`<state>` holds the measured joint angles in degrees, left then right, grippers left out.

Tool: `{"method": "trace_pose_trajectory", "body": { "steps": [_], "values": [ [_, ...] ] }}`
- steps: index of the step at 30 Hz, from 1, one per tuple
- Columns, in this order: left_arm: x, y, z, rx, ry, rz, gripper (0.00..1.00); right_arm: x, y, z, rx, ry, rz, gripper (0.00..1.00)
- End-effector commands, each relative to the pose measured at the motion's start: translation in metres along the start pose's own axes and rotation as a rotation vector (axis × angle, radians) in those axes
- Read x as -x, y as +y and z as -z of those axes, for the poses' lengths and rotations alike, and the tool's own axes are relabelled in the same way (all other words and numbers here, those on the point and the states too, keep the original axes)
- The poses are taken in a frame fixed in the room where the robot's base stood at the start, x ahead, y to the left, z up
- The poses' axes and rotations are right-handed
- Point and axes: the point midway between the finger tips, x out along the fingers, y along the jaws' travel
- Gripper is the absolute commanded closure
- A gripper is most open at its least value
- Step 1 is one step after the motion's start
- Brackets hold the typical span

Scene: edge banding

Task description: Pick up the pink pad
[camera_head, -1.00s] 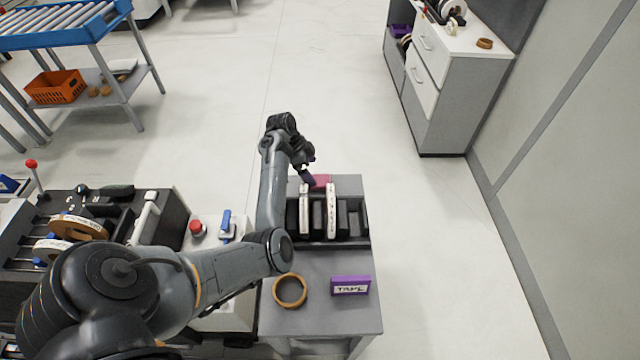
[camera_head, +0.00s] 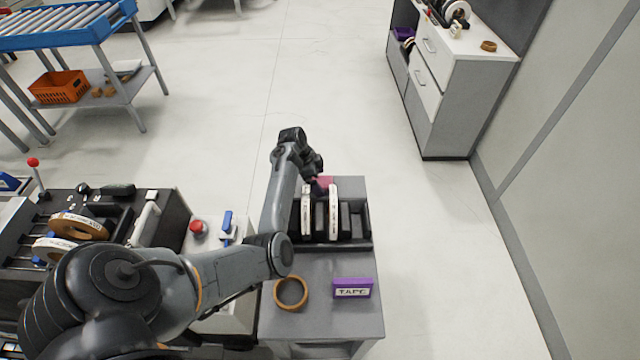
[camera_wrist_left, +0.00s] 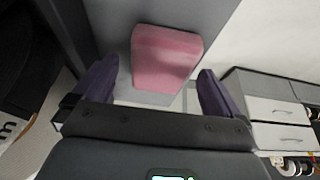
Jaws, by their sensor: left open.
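The pink pad (camera_head: 326,181) lies at the far end of the small grey table, behind the black rack, partly hidden by my left gripper in the head view. In the left wrist view the pink pad (camera_wrist_left: 166,58) lies flat on the grey surface, beyond and between the two purple fingers. My left gripper (camera_head: 318,188) is open and empty above the table, close to the pad. Its fingertips also show in the left wrist view (camera_wrist_left: 157,82), spread to either side of the pad. My right gripper is not seen.
A black rack (camera_head: 362,243) with white-edged rolls stands on the table (camera_head: 318,325) just in front of the pad. A tan ring (camera_head: 290,293) and a purple TAPE box (camera_head: 352,288) lie nearer. A machine with a red button (camera_head: 197,227) stands to the left.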

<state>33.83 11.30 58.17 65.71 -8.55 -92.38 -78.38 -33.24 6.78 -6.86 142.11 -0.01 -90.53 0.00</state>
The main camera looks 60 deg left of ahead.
Motion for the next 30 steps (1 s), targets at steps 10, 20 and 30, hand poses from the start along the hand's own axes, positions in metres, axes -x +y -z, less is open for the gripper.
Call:
{"method": "trace_pose_trajectory", "body": {
  "steps": [10, 20, 30],
  "values": [
    [-0.0021, 0.0000, -0.0011, 0.000, 0.000, 0.000, 0.01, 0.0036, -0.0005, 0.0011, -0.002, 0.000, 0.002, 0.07],
    [-0.0045, -0.0001, -0.0020, 0.001, 0.000, 0.000, 0.01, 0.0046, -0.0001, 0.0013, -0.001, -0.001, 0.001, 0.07],
    [-0.0044, 0.0000, -0.0020, 0.000, 0.000, 0.000, 0.35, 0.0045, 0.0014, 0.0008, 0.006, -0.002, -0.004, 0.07]
  ]
}}
